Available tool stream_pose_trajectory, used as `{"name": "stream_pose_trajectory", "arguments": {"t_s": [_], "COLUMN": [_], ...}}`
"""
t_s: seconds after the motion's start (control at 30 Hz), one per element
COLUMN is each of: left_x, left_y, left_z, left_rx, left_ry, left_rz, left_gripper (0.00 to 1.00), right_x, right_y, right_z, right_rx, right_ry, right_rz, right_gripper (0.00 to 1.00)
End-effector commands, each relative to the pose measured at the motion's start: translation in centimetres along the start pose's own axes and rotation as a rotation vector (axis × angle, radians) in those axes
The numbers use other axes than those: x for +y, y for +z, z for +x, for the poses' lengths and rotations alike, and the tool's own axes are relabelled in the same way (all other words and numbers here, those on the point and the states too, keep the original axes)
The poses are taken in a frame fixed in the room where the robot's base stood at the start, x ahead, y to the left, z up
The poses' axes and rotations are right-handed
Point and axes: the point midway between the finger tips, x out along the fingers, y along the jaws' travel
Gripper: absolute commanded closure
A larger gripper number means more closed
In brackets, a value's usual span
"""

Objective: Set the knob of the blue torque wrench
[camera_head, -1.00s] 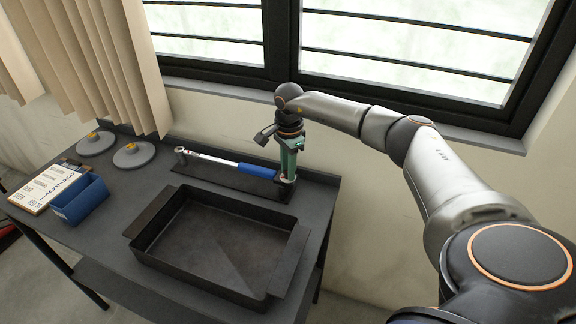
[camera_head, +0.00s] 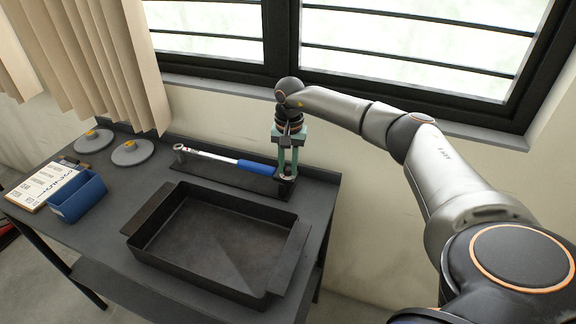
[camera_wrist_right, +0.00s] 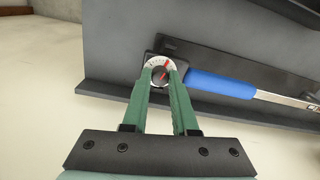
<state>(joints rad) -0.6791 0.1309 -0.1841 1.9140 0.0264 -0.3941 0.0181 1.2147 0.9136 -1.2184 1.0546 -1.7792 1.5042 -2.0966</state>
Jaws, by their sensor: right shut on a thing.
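The blue torque wrench (camera_head: 228,162) lies along the back of the dark table, its chrome head to the left and its blue handle to the right. The handle also shows in the right wrist view (camera_wrist_right: 222,85). Beyond the handle's right end is the knob (camera_wrist_right: 163,72), with a white dial and a red pointer that points up and to the right. My right gripper (camera_head: 288,172) reaches down over it from above. In the right wrist view its green fingers (camera_wrist_right: 162,76) are shut on the knob, one on each side. My left gripper is not in view.
A large dark tray (camera_head: 272,286) stands at the front of the table. A blue bin (camera_head: 80,200), a printed sheet (camera_head: 45,186) and two grey discs with yellow knobs (camera_head: 131,153) are at the left. The window wall is close behind.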

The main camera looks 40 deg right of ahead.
Motion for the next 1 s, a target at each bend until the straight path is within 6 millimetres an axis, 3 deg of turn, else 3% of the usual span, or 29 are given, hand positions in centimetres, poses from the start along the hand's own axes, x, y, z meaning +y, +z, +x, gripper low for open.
{"name": "stream_pose_trajectory", "arguments": {"t_s": [0.63, 0.67, 0.7, 0.77, 1.0], "left_x": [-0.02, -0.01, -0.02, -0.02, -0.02], "left_y": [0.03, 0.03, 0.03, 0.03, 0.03], "left_z": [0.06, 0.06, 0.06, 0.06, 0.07], "left_rx": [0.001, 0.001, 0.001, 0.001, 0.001], "left_ry": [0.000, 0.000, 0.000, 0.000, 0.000], "left_rz": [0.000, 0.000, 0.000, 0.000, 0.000], "left_gripper": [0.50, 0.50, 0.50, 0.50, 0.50], "right_x": [-0.06, -0.06, -0.06, -0.06, -0.04], "right_y": [-0.01, -0.01, -0.02, -0.01, -0.01], "right_z": [-0.09, -0.09, -0.09, -0.08, -0.08], "right_rx": [-0.001, -0.001, 0.000, 0.000, -0.001], "right_ry": [-0.002, -0.002, -0.002, -0.002, -0.001], "right_rz": [-0.054, -0.054, -0.054, -0.054, -0.054], "right_gripper": [1.00, 0.72, 0.68, 0.61, 0.60]}}
